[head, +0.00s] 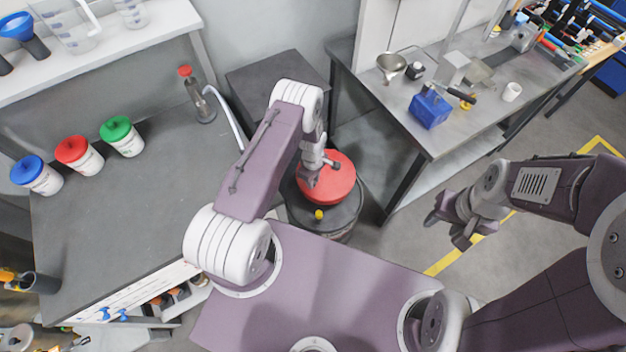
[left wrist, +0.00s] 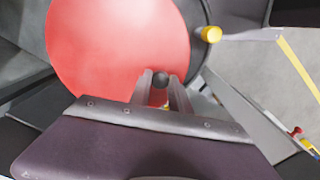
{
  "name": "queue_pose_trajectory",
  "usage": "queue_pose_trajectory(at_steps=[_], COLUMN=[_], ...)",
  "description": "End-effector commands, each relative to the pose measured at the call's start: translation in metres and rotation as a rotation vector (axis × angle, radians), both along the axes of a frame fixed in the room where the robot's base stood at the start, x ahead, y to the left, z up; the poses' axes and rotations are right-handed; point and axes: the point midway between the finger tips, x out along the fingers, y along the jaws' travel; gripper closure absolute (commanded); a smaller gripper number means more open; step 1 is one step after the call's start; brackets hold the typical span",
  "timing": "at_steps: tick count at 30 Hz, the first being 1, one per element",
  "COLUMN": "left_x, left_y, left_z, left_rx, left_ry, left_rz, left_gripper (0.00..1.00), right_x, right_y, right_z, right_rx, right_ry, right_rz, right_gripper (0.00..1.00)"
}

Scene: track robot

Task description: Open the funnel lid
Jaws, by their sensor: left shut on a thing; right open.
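The funnel lid is a round red disc (head: 334,180) on top of a dark drum (head: 338,222) in the middle of the head view. It also fills the upper left of the left wrist view (left wrist: 115,50). My left gripper (head: 314,172) is over the lid's left part. In the left wrist view its fingers are shut on a small dark round knob (left wrist: 161,79) near the lid's edge. A yellow cap (head: 319,215) sits on the drum's rim. Whether the lid is raised at all is hard to tell. My right gripper (head: 456,222) is open and empty, above the floor at right.
A grey workbench (head: 150,210) with red, green and blue lidded tubs stands at left. A table (head: 450,120) with a blue box (head: 430,106) and a metal funnel (head: 391,64) stands at upper right. A dark cabinet (head: 265,85) is behind the drum.

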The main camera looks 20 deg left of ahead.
Motion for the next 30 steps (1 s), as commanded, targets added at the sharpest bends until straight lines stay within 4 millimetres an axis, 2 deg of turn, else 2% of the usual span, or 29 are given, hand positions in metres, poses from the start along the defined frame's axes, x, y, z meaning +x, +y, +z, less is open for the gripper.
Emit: queue_pose_trajectory(at_steps=[17, 20, 30], left_x=[0.002, 0.006, 0.026], left_y=[-0.001, -0.005, -0.017], left_z=[0.0, 0.005, 0.044], left_rx=[0.002, 0.02, 0.194], left_ry=[0.003, 0.034, 0.237], left_rz=[0.0, -0.006, -0.003], left_gripper=[1.0, 1.0, 1.0], right_x=[0.0, 0.0, 0.0], right_y=[0.0, 0.0, 0.0], right_z=[-0.002, -0.012, -0.075], right_rx=[0.0, 0.0, 0.0], right_ry=[0.0, 0.0, 0.0], right_rz=[0.0, 0.0, 0.0], right_gripper=[0.55, 0.55, 0.55])
